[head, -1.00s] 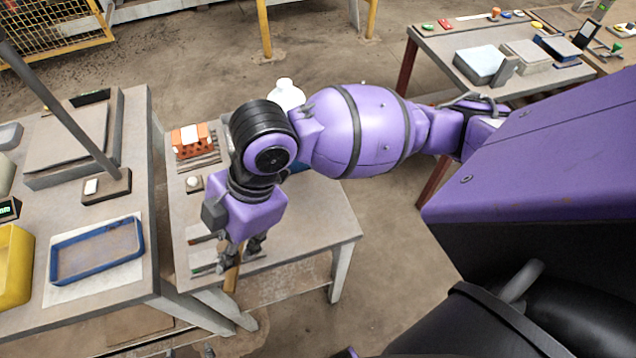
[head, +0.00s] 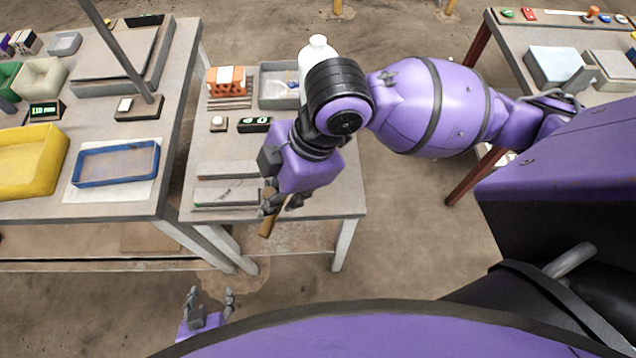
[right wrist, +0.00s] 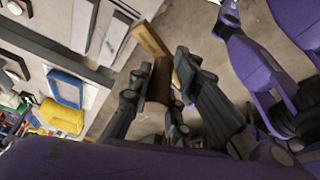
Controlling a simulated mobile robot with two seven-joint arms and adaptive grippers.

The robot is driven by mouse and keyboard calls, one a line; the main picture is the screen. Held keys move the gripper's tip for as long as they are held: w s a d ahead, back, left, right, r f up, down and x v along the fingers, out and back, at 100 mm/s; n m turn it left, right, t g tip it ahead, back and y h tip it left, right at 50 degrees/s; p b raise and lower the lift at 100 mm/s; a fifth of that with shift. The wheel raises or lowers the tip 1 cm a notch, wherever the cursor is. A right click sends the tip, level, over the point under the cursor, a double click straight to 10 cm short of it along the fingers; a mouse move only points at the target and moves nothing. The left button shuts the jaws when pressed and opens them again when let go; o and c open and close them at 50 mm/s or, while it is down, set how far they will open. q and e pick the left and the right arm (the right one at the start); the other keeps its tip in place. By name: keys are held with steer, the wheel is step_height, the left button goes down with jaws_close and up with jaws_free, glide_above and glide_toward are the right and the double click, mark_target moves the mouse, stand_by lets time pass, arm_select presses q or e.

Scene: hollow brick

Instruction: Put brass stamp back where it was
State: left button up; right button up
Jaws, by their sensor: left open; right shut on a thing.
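My right gripper (head: 283,204) is shut on the brass stamp (head: 268,224), a long brown-gold piece that hangs tilted below the fingers. It is over the front edge of the middle bench (head: 310,213). In the right wrist view the stamp shows as a brown round part (right wrist: 158,84) between the fingers (right wrist: 158,100), with a tan bar-like part (right wrist: 150,40) beyond it. My left gripper (head: 209,300) is open and empty, low over the floor in front of the benches. The stamp's original place cannot be told from these frames.
The middle bench holds an orange hollow brick (head: 227,79), a grey tray (head: 274,92), a white bottle (head: 318,58), a small button box (head: 218,124), a dark display (head: 254,125) and flat plates (head: 226,192). A blue tray (head: 116,180) and yellow bin (head: 30,155) stand on the left bench.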

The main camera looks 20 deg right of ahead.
steer(key=w+d+f, duration=0.2)
steer(key=d, duration=0.1)
steer(key=w+d+f, duration=0.2)
steer(key=d+f, duration=0.1)
steer(key=w+d+f, duration=0.1)
steer(key=d+f, duration=0.2)
steer(key=shift+w, duration=0.4)
steer(key=shift+w+d+f, duration=0.1)
steer(key=shift+d+f, duration=0.05)
steer(key=shift+f, duration=0.1)
steer(key=shift+w+d+f, duration=0.1)
steer(key=shift+f, duration=1.5)
steer(key=shift+f, duration=0.15)
steer(key=o, duration=0.5)
steer(key=shift+f, duration=0.1)
steer(key=o, duration=0.4)
